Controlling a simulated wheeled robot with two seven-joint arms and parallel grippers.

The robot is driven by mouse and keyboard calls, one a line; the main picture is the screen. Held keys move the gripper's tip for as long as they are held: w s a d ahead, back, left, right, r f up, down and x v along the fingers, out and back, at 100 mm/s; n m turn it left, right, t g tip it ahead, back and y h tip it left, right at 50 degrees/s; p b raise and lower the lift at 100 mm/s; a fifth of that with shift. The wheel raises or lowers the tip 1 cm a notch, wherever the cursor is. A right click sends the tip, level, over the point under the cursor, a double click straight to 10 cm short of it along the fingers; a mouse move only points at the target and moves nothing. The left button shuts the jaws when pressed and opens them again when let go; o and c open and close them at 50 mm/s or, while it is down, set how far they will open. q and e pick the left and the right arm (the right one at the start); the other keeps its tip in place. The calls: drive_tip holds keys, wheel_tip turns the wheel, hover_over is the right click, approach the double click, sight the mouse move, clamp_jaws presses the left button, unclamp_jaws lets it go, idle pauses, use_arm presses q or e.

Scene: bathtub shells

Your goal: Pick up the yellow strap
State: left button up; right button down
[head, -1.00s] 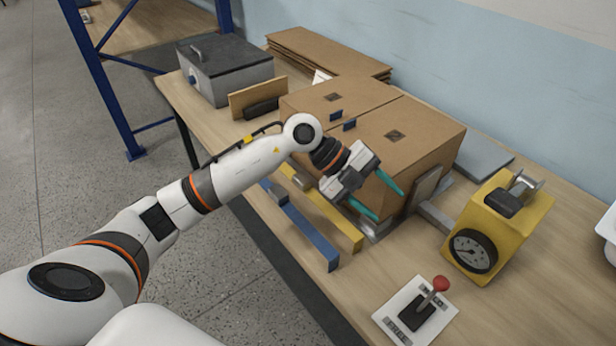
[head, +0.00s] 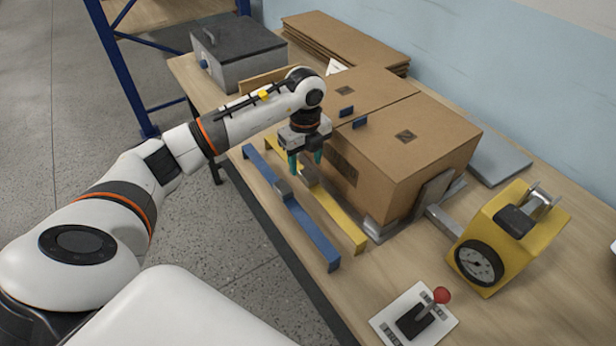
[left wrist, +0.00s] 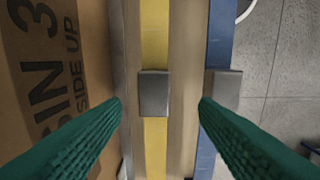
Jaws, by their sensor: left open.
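The yellow strap (head: 340,218) lies lengthwise on the table between the cardboard box and the blue strap (head: 312,232). It has a grey metal block at its middle, partly hidden by my gripper in the head view. In the left wrist view the yellow strap (left wrist: 155,38) and its grey block (left wrist: 154,93) sit between my teal fingers, below them. My left gripper (head: 304,168) points down over the strap and is open and empty. My right gripper is not in view.
Two cardboard boxes (head: 415,150) stand right beside the yellow strap. A yellow device with a dial (head: 505,235) and a red-knobbed joystick (head: 415,315) are at the right. A grey case (head: 238,62) and flat cardboard (head: 340,42) are at the back.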

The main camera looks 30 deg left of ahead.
sight(308, 174)
use_arm(q)
drive_tip(key=f, duration=0.1)
drive_tip(key=f+p, duration=0.1)
drive_tip(key=f, duration=0.2)
drive_tip(key=shift+w+d+f+p, duration=0.2)
drive_tip(key=shift+d+f+p, duration=0.05)
drive_tip(key=shift+p, duration=0.15)
drive_tip(key=shift+f, duration=0.5)
